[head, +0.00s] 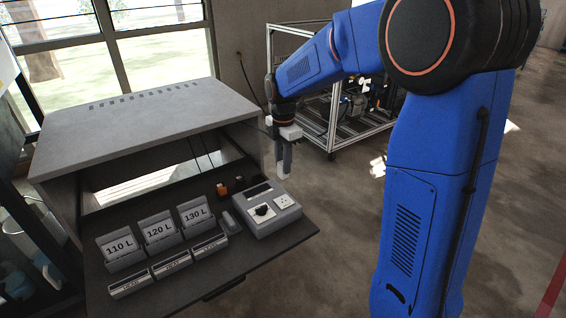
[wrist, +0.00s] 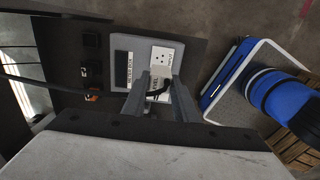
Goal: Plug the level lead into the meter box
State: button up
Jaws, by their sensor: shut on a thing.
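The meter box (head: 265,222) is a grey, sloped box on the right part of the dark bench. It has a dark display, a black round part and a white socket plate (head: 284,202). In the wrist view the meter box (wrist: 138,48) lies beyond the fingers, with its socket plate (wrist: 162,54) upper middle. My gripper (head: 284,170) is above the far right edge of the box, apart from it. In the wrist view my gripper (wrist: 160,92) is shut on a small dark thing between the fingertips, seemingly the level lead's plug. Its shape and prongs are mostly hidden.
Cards marked 110 L (head: 120,247), 120 L (head: 159,231) and 130 L (head: 195,214) stand left of the box, with labelled blocks in front. Small dark and orange parts (head: 222,190) sit behind. A grey hood (head: 140,125) overhangs the bench's back. A metal frame cart (head: 330,125) stands beyond.

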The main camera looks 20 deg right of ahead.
send_near(283, 201)
dwell(0.6)
jog(key=shift+d+f, duration=0.1)
jog(key=shift+f, duration=0.55)
dwell(0.6)
jog(key=shift+f, duration=0.7)
jog(key=shift+f, duration=0.3)
jog(key=o, duration=1.1)
jog(key=shift+r, duration=3.55)
